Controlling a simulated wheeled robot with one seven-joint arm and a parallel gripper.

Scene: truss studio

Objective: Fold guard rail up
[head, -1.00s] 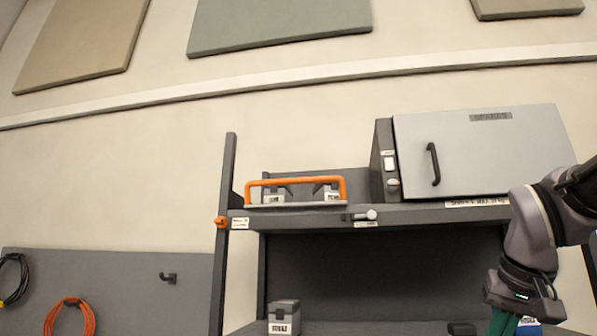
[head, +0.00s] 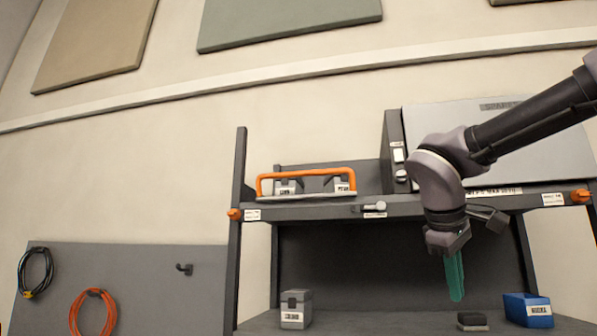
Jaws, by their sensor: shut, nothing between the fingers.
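The orange guard rail (head: 308,171) is a rounded bar above a pale strip at the front of the upper shelf (head: 335,211), on its left part. Its legs stand on either side of two grey labelled boxes (head: 342,184), and the bar passes across above them. A small light latch-like knob (head: 374,207) sits on the shelf edge to the right of the rail. My gripper (head: 456,290) hangs downward with green fingers shut and empty. In the picture it is right of the rail and lower, in front of the dark back panel below the shelf.
A grey cabinet (head: 393,150) stands on the upper shelf at right, partly hidden by my arm. On the lower surface are a grey box (head: 295,309), a dark block (head: 472,321) and a blue bin (head: 528,310). Orange knobs (head: 234,214) mark the shelf ends. Cables hang at left.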

